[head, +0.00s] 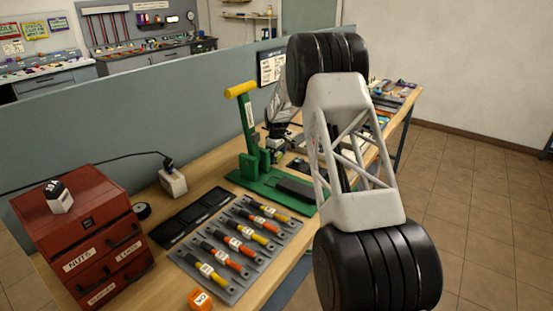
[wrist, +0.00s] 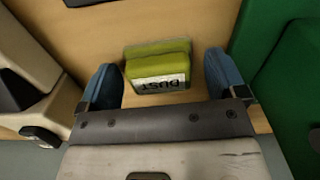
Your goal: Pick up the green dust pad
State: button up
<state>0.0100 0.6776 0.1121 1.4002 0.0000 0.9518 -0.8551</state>
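The green dust pad (wrist: 158,66) lies on the wooden bench in the wrist view. It is a yellow-green block with a white label reading DUST, upside down in the picture. My gripper (wrist: 164,78) is open, with one blue fingertip to the left of the pad and one to the right. There is a gap on both sides, wider on the right, and neither finger visibly touches the pad. I cannot make out the pad in the head view, where my arm covers part of the bench.
A green surface (wrist: 294,95) stands close on the right in the wrist view, and a beige object with black parts (wrist: 32,75) on the left. In the head view, a green lever press (head: 249,125), a tray of screwdriver-like tools (head: 213,281) and red drawers (head: 84,240) occupy the bench.

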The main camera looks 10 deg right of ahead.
jog(key=c, duration=0.9)
jog(key=shift+o, duration=0.2)
jog(key=shift+r, duration=5)
